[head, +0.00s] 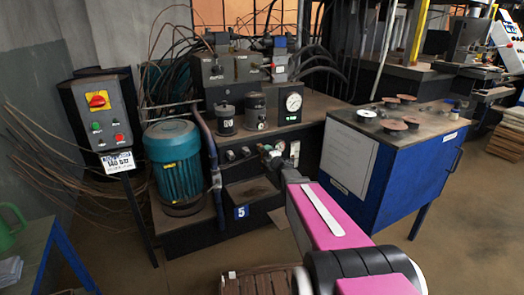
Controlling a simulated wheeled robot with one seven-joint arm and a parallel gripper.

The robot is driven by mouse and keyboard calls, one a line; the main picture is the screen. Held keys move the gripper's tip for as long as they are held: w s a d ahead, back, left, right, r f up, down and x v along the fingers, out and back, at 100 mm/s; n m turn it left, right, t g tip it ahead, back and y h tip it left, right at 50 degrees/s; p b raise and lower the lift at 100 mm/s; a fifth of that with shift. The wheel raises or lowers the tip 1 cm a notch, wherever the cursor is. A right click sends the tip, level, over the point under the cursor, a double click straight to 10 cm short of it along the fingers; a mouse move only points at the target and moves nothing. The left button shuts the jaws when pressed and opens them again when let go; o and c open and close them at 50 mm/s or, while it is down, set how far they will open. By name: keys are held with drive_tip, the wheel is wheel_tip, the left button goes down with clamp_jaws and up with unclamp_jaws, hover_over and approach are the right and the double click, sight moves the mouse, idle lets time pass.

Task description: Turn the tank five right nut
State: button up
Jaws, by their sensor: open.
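Tank five is the dark hydraulic unit with a blue "5" plate (240,211) low on its front. Several small round fittings or nuts show on its front face, one of them a dark nut (246,151) left of my arm. My gripper (276,157) is at the end of my pink arm, close to the right part of this front face. It is open, but its fingers are small and hard to tell from the fittings behind. The right nut is at least partly hidden there, and I cannot tell whether the gripper touches it.
A teal motor (174,163) and a control box (101,112) with a red-yellow switch stand left. A blue cabinet (420,165) bearing flap discs (391,124) stands close right of my arm. A blue-legged table (38,255) is at lower left. Floor shows between.

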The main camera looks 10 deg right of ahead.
sight(263, 150)
drive_tip(key=x, duration=0.6)
drive_tip(key=c, duration=0.9)
